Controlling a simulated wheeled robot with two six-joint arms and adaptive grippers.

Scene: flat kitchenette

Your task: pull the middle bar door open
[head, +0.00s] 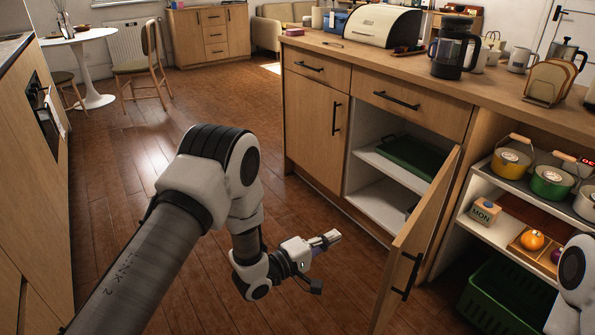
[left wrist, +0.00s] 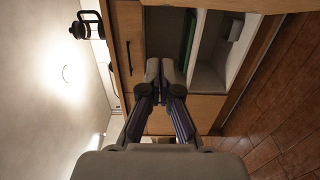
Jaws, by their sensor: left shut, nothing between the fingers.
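The middle bar door (head: 418,245) is a light wood panel with a black bar handle (head: 407,276). It stands wide open, swung out to the right of its compartment (head: 383,205). My left gripper (head: 335,237) is shut and empty, left of the open door and in front of the compartment, apart from the handle. In the left wrist view its closed fingers (left wrist: 166,70) point toward the open compartment, whose white shelf (left wrist: 208,50) shows. My right arm enters at the right edge of the head view; its gripper is out of the picture.
A green tray (head: 412,158) lies on the upper shelf inside. The left door (head: 315,128) and both drawers are shut. Open shelves on the right hold pots (head: 510,163) and a green crate (head: 508,295). The wooden floor (head: 160,120) on the left is clear.

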